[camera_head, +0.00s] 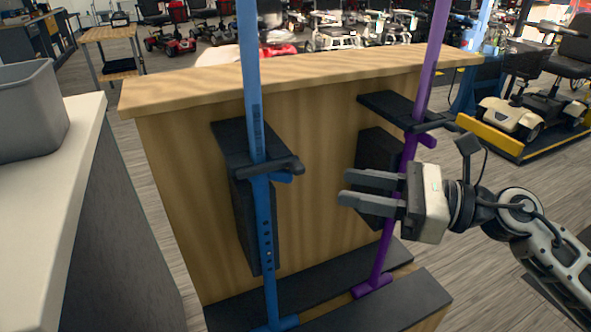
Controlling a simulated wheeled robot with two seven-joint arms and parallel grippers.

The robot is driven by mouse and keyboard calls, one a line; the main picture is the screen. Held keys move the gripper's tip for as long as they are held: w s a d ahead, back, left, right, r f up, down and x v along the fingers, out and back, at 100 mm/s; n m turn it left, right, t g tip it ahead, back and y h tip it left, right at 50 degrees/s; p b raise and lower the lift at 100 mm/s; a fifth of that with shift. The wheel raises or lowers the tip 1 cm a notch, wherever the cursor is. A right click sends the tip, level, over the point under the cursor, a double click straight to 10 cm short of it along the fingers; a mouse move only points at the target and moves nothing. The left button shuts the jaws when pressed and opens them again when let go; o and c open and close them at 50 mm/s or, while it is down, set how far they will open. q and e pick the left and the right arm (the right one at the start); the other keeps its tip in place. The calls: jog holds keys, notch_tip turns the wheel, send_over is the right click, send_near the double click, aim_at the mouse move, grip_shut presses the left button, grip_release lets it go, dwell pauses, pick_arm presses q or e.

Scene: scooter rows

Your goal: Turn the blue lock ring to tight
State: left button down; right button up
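A blue pole (251,70) stands upright at the front of a wooden counter. A dark collar with a side lever (275,167) sits around it at mid height, with a small blue tab (284,178) just below. I cannot make out a separate blue lock ring or any tight mark. A purple pole (431,60) to the right has a similar dark collar (428,126) and a purple tab. My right gripper (343,187) points left, in front of the purple pole. Its fingers are apart with nothing between them, well right of the blue collar. My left gripper is not in view.
The wooden counter (310,70) has black brackets and a black-topped base (385,305). A pale side counter (55,190) with a grey bin (30,110) stands at left. Scooters fill the background.

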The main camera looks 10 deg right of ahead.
aim_at(297, 176)
jog(key=p+x, duration=0.2)
jog(key=x, duration=0.7)
jog(key=shift+w+a, duration=0.1)
jog(key=shift+a, duration=0.1)
grip_shut()
jog(key=shift+p, duration=0.35)
